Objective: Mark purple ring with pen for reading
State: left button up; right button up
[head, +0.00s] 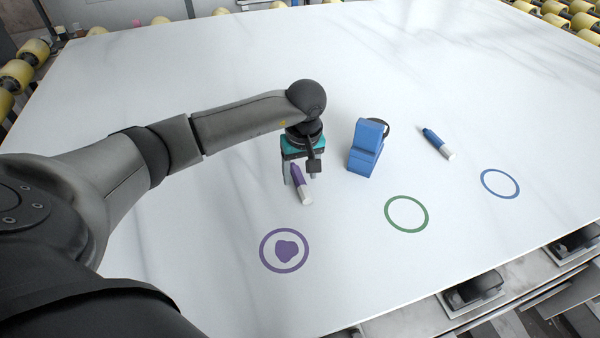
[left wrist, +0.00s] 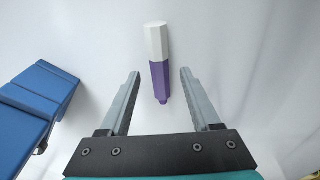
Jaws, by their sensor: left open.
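A purple pen with a white end (head: 300,184) lies on the white slab under my left gripper (head: 297,183). In the left wrist view the pen (left wrist: 159,72) lies between and beyond the two open fingers of the left gripper (left wrist: 160,75), with clear space on both sides. The purple ring (head: 284,250) is in front of the pen, with a purple blot inside it. A blue pen with a white end (head: 437,143) lies to the right on the slab. My right gripper is not in view.
A blue block-shaped device (head: 366,147) stands just right of my left gripper; it also shows at the left in the left wrist view (left wrist: 38,100). A green ring (head: 407,214) and a blue ring (head: 500,184) mark the slab (head: 200,80). Yellow rollers (head: 20,75) line the far edges.

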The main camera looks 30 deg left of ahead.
pick_arm(q)
notch_tip(320, 180, up, 14)
jog(key=s+d+p, duration=0.1)
jog(key=p, duration=0.1)
jog(key=shift+d+r, duration=0.2)
jog(key=shift+d, duration=0.05)
jog(key=shift+s, duration=0.1)
